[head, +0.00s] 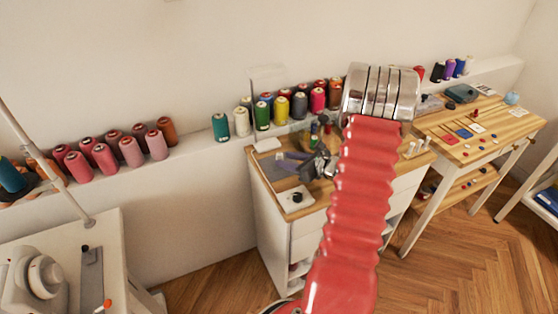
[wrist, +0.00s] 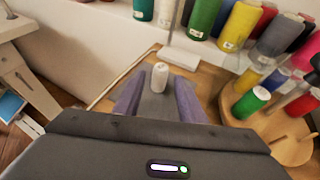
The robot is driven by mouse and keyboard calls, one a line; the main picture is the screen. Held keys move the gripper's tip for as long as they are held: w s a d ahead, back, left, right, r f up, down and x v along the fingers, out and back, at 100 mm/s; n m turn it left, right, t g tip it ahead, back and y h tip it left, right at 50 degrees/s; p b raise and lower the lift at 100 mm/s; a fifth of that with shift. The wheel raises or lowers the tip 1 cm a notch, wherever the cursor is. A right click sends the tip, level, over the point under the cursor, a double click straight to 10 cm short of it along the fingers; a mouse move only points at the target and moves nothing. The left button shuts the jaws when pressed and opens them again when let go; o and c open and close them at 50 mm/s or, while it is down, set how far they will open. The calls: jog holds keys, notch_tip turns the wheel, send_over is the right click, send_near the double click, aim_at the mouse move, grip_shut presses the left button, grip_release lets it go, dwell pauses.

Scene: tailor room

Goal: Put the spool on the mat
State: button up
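A small white spool (wrist: 160,77) stands upright in the wrist view, between and slightly beyond the tips of my gripper's two purple fingers. My gripper (wrist: 158,84) is open, with a visible gap on each side of the spool. In the head view my gripper (head: 285,163) reaches left over the wooden top of the white cabinet; I cannot make out the spool clearly there. A grey mat (head: 272,167) lies on the left part of that top, and a grey surface also shows between the fingers in the wrist view. My red arm hides part of the cabinet.
A white stand base (wrist: 181,58) is just behind the spool. A round wooden holder (wrist: 288,150) with coloured spools is close on the right. Large thread cones (head: 282,107) line the ledge behind. A white card with a black object (head: 296,198) lies at the front.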

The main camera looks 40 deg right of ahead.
jog(key=v, duration=0.7)
jog(key=shift+s+r, duration=0.15)
jog(key=shift+s, duration=0.25)
